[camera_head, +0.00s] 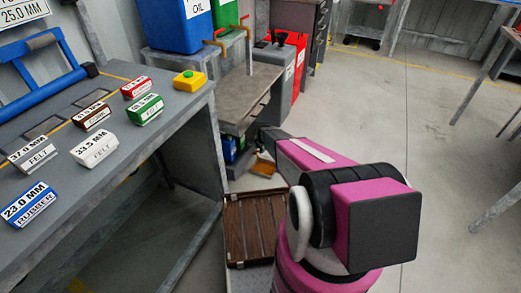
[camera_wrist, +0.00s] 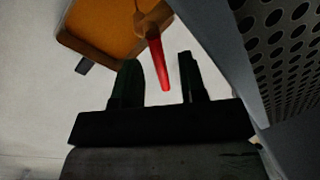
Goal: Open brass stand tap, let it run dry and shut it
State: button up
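In the wrist view, a red lever handle (camera_wrist: 158,62) hangs from an orange-brown tap body (camera_wrist: 147,20), which is cut off by the top edge. I take this to be the brass stand tap. My gripper (camera_wrist: 158,66) has its two dark fingers apart, one on each side of the red lever in the picture. I see gaps between the lever and both fingers. Whether the lever lies fully in depth between them is unclear.
An orange tray (camera_wrist: 105,35) with a brown rim lies behind the tap. A grey perforated panel (camera_wrist: 285,50) stands close on the right. In the head view, a workbench (camera_head: 185,100) with labelled blocks is left, and a slatted wooden pallet (camera_head: 250,225) is below my arm.

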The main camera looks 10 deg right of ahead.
grip_shut()
jog(key=shift+s+m, duration=0.2)
jog(key=shift+m, duration=0.6)
grip_release()
notch_tip(320, 180, up, 11)
jog(key=s, duration=0.2)
jog(key=shift+d+f, duration=0.15)
jog(key=shift+d, duration=0.2)
